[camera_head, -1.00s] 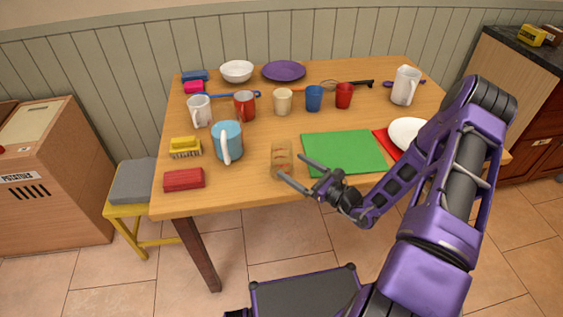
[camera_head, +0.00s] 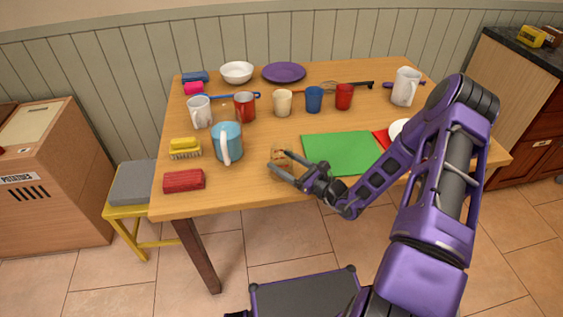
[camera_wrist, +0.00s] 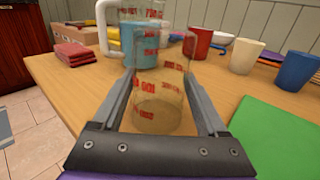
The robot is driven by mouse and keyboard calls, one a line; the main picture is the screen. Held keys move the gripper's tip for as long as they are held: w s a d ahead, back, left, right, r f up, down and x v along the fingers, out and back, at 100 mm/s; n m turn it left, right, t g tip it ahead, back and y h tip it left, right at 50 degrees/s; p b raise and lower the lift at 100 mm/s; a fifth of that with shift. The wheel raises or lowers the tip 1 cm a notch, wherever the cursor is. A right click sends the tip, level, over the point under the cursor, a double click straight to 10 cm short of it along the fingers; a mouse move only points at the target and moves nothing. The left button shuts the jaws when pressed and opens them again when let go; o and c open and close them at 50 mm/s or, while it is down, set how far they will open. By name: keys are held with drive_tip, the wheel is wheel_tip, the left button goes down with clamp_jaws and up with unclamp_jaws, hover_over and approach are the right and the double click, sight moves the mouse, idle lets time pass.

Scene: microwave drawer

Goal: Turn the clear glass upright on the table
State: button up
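The clear glass (camera_head: 281,153) with red markings stands on its end near the table's front edge, left of the green board. In the wrist view the glass (camera_wrist: 160,95) is between my two fingers. Which end is its mouth, I cannot tell for sure. My gripper (camera_head: 273,171) is open, low over the table, with a finger on each side of the glass. In the wrist view my gripper (camera_wrist: 160,80) shows wide-set fingers. Whether they touch the glass is unclear.
A blue pitcher (camera_head: 228,141) stands left of and behind the glass. A red block (camera_head: 184,181) and yellow brush (camera_head: 185,148) lie further left. The green board (camera_head: 343,153) is close on the right. Several cups stand behind. Bare table lies between the glass and the cups.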

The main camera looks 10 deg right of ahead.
sight(284, 148)
drive_tip(key=c, duration=0.5)
drive_tip(key=shift+o, duration=0.2)
wheel_tip(284, 148, up, 8)
drive_tip(key=p, duration=0.6)
drive_tip(key=shift+f, duration=0.1)
drive_tip(key=shift+r+p, duration=0.3)
drive_tip(key=shift+r, duration=0.85)
drive_tip(key=m, duration=0.4)
drive_tip(key=shift+m, duration=1)
